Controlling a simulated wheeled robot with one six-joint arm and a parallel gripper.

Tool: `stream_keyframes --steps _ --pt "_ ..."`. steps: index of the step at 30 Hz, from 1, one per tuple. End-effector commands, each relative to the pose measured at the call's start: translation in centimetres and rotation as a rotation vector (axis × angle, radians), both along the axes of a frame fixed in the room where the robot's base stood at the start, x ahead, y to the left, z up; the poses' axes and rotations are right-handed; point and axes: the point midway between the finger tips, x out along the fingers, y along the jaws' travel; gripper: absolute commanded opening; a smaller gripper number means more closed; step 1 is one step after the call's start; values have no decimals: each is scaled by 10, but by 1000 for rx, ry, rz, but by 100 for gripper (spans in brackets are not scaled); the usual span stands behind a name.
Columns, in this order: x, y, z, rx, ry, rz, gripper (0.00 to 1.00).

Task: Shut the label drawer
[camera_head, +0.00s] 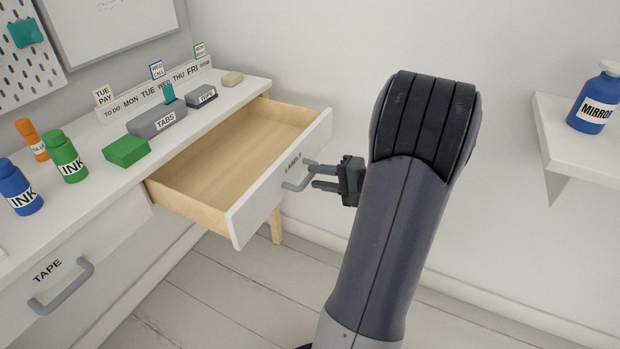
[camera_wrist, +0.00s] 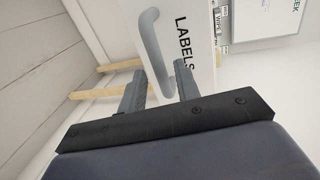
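The label drawer (camera_head: 234,160) is pulled well out of the white desk, and its wooden inside looks empty. Its white front (camera_head: 300,161) reads LABELS and carries a grey bar handle (camera_head: 297,184). My gripper (camera_head: 312,176) is in front of the drawer front, at the handle, with its two fingers apart. In the wrist view the handle (camera_wrist: 150,44) runs down toward the gap between the fingertips (camera_wrist: 160,80), beside the word LABELS. I cannot tell whether a finger touches the handle or the front.
The desk top holds a green block (camera_head: 126,151), a grey TABS box (camera_head: 157,121), a green INK bottle (camera_head: 66,157) and a blue one (camera_head: 18,188). The TAPE drawer (camera_head: 95,262) is shut. A wall shelf (camera_head: 580,150) with a MIRROR bottle (camera_head: 596,98) is at right.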

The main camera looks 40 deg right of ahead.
Motion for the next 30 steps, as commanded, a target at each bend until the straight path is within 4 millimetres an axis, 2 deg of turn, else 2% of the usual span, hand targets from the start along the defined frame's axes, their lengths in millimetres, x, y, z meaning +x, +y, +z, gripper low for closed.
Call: stream_keyframes --steps 6,17,28,30 --pt "22 10 -6 0 1 2 31" --pt "27 11 -6 0 1 0 31" --pt "26 11 -6 0 1 0 2" --pt "26 11 -6 0 1 0 0"
